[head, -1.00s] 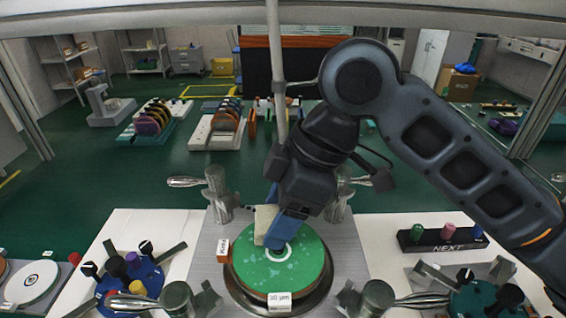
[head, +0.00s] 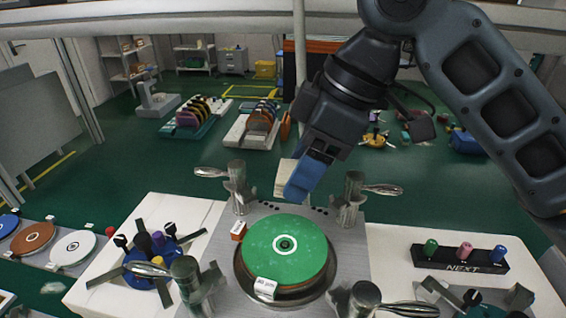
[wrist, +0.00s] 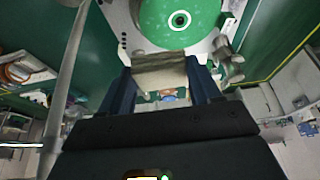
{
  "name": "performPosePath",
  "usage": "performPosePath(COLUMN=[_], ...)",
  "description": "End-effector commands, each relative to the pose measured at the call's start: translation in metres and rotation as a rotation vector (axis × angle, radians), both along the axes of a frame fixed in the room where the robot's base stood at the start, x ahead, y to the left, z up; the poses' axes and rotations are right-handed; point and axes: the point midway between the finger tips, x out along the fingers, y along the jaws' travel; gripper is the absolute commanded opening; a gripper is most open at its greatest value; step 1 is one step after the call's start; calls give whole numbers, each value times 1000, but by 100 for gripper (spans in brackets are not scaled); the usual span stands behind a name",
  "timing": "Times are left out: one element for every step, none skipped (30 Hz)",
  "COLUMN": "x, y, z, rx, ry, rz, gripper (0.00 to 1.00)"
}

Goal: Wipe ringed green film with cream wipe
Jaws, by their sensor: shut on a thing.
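The green film (head: 285,246) is a round disc with a white ring and dark centre, lying on a metal platen with a small white label at its front edge. It also shows at the top of the wrist view (wrist: 178,18). My gripper (head: 303,180) has blue fingers and is shut on the cream wipe (head: 284,180), a pale block. The wipe also shows between the fingers in the wrist view (wrist: 160,72). Gripper and wipe are raised behind the green film, apart from it. Pale specks show on the film.
Metal clamp posts with handles (head: 240,188) stand around the plate. A black NEXT rack (head: 460,257) with coloured pegs is at the right. A blue holder with knobs (head: 150,262) is at the left, beside white and brown discs (head: 73,248).

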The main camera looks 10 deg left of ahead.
Motion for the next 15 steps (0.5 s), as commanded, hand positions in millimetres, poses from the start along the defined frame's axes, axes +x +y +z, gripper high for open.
performPosePath(x=[0,0,0,0,0,0,0,0,0,0,0,0,0,0,0], y=[0,0,0,0,1,1,1,1,0,0,0,0,1,1,1], z=[4,7,11,13,16,20,22,25,29,32,34,38,40,43,47], rx=[0,-1,-1,0,1,1,1,0,0,0,0,0,1,1,1], ry=[-2,-2,-2,-1,-1,0,-1,-1,-2,-2,-2,-2,-2,-2,-2], rz=[0,0,0,1,1,1,2,1,0,0,0,0,1,1,1], gripper=[34,34,34,34,34,34,34,34,34,34,34,34,34,34,34])
